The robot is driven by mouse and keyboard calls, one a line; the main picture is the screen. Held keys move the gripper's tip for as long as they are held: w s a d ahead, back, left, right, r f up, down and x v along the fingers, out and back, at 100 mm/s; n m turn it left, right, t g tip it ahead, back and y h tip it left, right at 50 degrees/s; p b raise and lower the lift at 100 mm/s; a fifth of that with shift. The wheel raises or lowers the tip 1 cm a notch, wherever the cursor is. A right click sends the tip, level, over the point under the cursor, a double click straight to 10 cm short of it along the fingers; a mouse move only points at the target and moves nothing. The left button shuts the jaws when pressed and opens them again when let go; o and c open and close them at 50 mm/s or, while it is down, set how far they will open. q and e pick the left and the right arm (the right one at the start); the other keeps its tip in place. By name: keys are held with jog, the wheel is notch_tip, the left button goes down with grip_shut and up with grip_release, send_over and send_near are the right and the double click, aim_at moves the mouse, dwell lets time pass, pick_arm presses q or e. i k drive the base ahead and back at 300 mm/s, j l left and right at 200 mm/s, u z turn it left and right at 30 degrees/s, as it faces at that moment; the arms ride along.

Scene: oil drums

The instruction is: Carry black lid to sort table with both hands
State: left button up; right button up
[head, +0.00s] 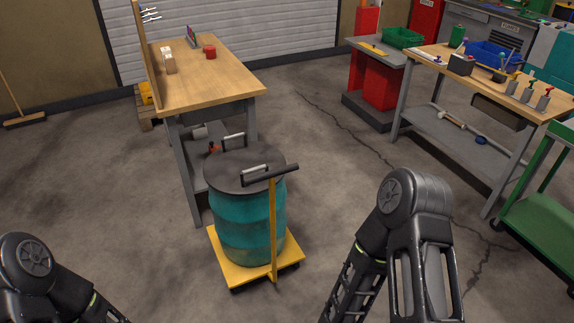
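The black lid (228,169) lies flat on top of a teal drum (248,222). The lid has two metal handles, one at the far side (233,140) and one at the near right (255,172). The dolly's push bar crosses in front of its right part. Parts of both my arms show at the bottom left and bottom right, apart from the lid. Neither gripper is in view. A wooden-topped table (215,87) stands behind the drum and another wooden-topped table (475,79) stands at the right. I cannot tell which is the sort table.
The drum stands on a yellow dolly (228,277) with an upright post (273,225). A green cart (540,205) stands at the right edge. A red cabinet (383,85) is at the back. Bare concrete floor lies between the two tables and left of the drum.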

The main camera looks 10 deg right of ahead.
aim_at(213, 77)
jog(key=i+j+z, duration=0.15)
jog(key=z, duration=0.25)
jog(key=i+j+z, duration=0.15)
jog(key=j+z, duration=0.15)
jog(key=z, duration=0.15)
jog(key=i+j+z, duration=0.1)
jog(key=j+z, duration=0.15)
jog(key=z, duration=0.15)
jog(key=j+z, duration=0.6)
jog(key=j, duration=0.8)
jog(key=j+z, duration=0.2)
jog(key=j, duration=0.85)
jog(key=k+j+z, duration=0.15)
jog(key=j, duration=0.85)
jog(key=i, duration=0.05)
